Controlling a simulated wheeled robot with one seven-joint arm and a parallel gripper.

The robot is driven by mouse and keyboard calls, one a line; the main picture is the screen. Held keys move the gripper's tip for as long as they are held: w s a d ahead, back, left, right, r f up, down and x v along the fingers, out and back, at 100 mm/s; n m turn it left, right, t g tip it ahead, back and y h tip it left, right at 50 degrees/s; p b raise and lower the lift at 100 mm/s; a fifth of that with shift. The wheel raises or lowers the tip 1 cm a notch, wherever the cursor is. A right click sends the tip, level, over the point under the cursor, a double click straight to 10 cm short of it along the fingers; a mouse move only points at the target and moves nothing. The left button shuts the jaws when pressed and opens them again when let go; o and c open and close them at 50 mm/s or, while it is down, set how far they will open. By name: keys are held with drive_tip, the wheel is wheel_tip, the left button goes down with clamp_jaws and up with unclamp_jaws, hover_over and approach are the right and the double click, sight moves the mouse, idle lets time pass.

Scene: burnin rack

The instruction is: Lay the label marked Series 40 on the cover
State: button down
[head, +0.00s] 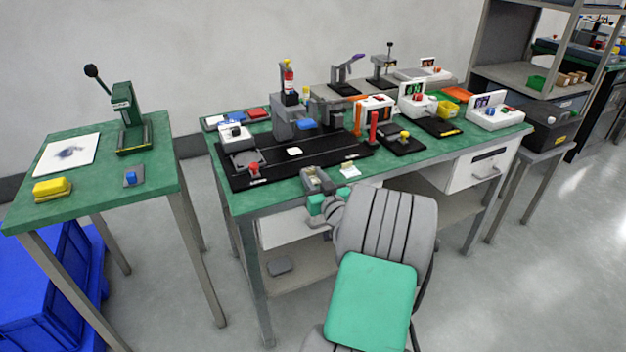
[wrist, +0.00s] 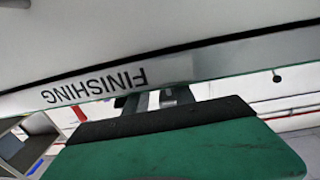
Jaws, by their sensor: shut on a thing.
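My gripper (head: 316,177) is at the front edge of the green main bench in the head view. It is shut on a small pale thing whose marking is too small to read. A pale card (head: 350,170) lies on the bench just right of my gripper. A small white piece (head: 294,151) lies on the black mat (head: 325,152) beyond my gripper. I cannot tell which thing is the cover, and no Series 40 marking is legible. The wrist view shows no label that I can make out.
A red knob (head: 254,168) stands on the mat's left end, and a red post (head: 373,127) stands at its right. A grey press fixture (head: 288,115) stands behind. A side table (head: 95,180) is at left. The wrist view shows inverted FINISHING lettering (wrist: 95,87).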

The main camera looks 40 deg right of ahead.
drive_tip(key=shift+r, duration=0.1)
drive_tip(key=shift+f, duration=0.25)
drive_tip(key=c, duration=1.1)
unclamp_jaws()
drive_tip(key=shift+r, duration=0.1)
drive_tip(key=shift+o, duration=0.2)
